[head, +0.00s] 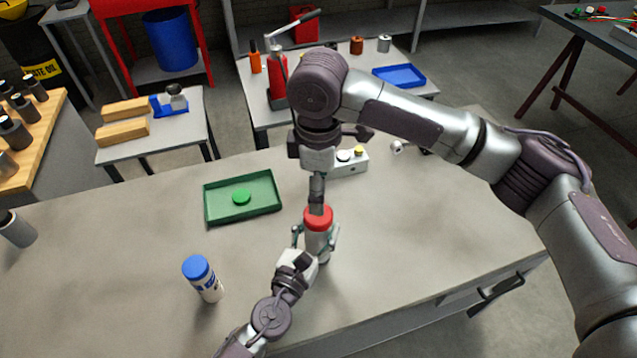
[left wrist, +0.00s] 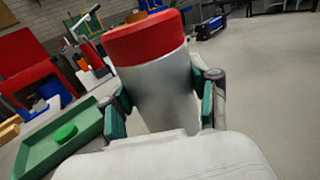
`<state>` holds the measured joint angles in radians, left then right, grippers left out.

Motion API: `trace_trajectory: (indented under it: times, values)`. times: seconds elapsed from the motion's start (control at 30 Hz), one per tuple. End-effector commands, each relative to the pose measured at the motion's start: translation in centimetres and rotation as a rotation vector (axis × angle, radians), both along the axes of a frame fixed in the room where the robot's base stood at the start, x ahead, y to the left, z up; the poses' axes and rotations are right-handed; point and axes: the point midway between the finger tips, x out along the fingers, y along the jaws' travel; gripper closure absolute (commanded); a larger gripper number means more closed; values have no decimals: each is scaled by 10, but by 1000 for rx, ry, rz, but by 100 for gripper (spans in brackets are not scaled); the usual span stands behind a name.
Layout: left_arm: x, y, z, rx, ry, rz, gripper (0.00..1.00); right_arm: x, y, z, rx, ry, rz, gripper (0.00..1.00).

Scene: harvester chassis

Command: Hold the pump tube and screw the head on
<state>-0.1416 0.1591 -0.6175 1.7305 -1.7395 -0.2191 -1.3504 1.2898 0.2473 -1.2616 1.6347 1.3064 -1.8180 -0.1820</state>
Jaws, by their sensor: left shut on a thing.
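The pump tube (head: 318,241) is a silver cylinder standing near the middle of the workbench, with the red head (head: 319,217) on its top. My left gripper (head: 316,238) is shut around the tube, one finger on each side. In the left wrist view the tube (left wrist: 160,92) stands between the green finger pads, with the red head (left wrist: 146,38) above them. My right gripper (head: 317,192) points down just above the red head. Its fingers look close together, but whether they are shut is unclear. No right finger shows on the head in the left wrist view.
A green tray (head: 213,212) with a green disc (head: 241,197) lies to the left. A blue-capped bottle (head: 204,280) stands at front left. A small white box (head: 350,163) with buttons sits behind my right gripper. Bench space right of the tube is clear.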

Motion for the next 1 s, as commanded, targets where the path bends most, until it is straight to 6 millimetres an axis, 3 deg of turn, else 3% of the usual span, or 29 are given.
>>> trace_trajectory:
  times: [0.17,0.6,1.0]
  values:
    - [1,1,1,1,-3,2,100,0,0,-14,-3,2,-2,19]
    - [1,1,1,1,-3,2,100,0,0,-74,-1,1,-2,19]
    - [1,1,1,1,-3,2,100,0,0,-80,0,0,-2,19]
